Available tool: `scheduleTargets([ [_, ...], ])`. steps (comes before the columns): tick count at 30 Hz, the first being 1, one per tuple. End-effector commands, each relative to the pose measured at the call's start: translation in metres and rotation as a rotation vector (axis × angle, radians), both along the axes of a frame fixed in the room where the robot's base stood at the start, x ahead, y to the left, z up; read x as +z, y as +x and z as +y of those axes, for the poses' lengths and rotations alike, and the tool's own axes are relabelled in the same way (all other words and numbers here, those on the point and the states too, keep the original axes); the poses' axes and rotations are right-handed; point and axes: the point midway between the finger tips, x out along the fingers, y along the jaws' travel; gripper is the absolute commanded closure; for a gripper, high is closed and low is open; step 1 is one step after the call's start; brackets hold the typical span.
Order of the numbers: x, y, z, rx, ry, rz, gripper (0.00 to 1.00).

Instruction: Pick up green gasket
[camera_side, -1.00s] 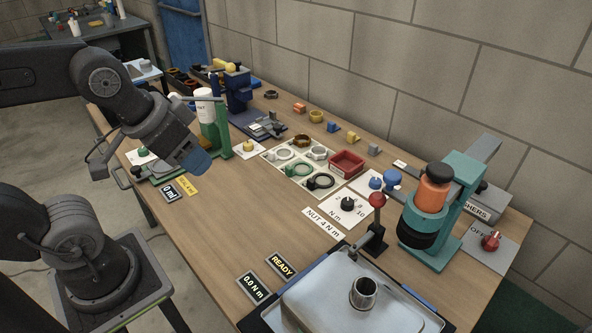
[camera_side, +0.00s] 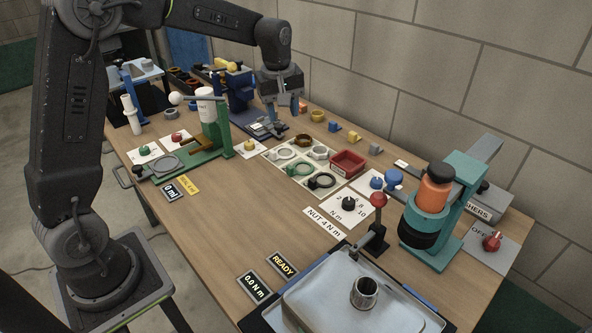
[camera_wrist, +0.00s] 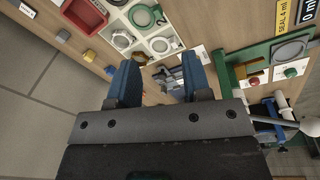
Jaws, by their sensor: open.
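The green gasket (camera_side: 301,174) lies in a compartment of the white tray (camera_side: 330,188) in the middle of the bench. It also shows near the top edge of the wrist view (camera_wrist: 132,20). My gripper (camera_side: 282,112) is open, with blue fingers pointing down. It is above the back of the bench, behind and slightly left of the tray. In the wrist view the space between the fingertips (camera_wrist: 160,66) holds nothing, and the gasket is beyond them, apart.
White, brass and black rings share the tray, beside a red bin (camera_side: 347,162). Small coloured blocks line the wall side.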

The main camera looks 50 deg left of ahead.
Motion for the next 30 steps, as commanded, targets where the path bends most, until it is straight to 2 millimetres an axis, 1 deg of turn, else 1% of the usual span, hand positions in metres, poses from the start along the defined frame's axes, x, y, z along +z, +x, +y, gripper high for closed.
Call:
scheduleTargets([
  [1, -0.018, 0.014, 0.01, 0.068, -0.011, 0.027, 0.55],
  [3, -0.037, 0.028, 0.02, 0.153, -0.021, 0.052, 0.55],
  [6, -0.058, 0.041, 0.03, 0.243, -0.031, 0.079, 0.55],
  [9, -0.071, 0.048, 0.036, 0.298, -0.036, 0.094, 0.55],
  [14, -0.087, 0.05, 0.039, 0.323, -0.037, 0.104, 0.55],
  [21, -0.133, 0.049, 0.038, 0.32, -0.038, 0.104, 0.55],
  [24, -0.148, 0.049, 0.038, 0.319, -0.037, 0.103, 0.55],
  [27, -0.158, 0.049, 0.038, 0.319, -0.038, 0.102, 0.55],
  [30, -0.162, 0.049, 0.038, 0.319, -0.038, 0.1, 0.55],
])
